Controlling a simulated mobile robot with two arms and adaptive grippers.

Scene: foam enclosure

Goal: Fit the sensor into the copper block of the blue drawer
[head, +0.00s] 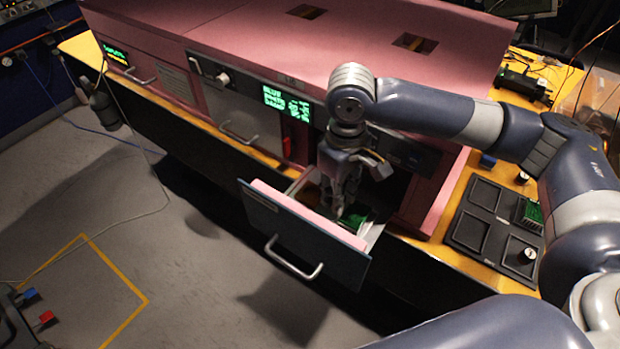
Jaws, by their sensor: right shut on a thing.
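The blue drawer (305,240) is pulled out of the pink foam enclosure, with its blue front and silver handle facing the floor side. Pink foam lines the inside of its front. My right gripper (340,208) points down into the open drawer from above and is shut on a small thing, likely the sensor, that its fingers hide. A green board (352,221) shows in the drawer beside the fingertips. I cannot make out the copper block; the gripper and drawer front cover much of the inside. My left gripper is not in view.
The pink enclosure (260,45) stands on a yellow-edged bench. A dark compartment tray (470,232) at the right holds a green board (529,212) and a small white-topped part (530,254). A display panel (287,103) glows behind the drawer. The floor in front is mostly clear.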

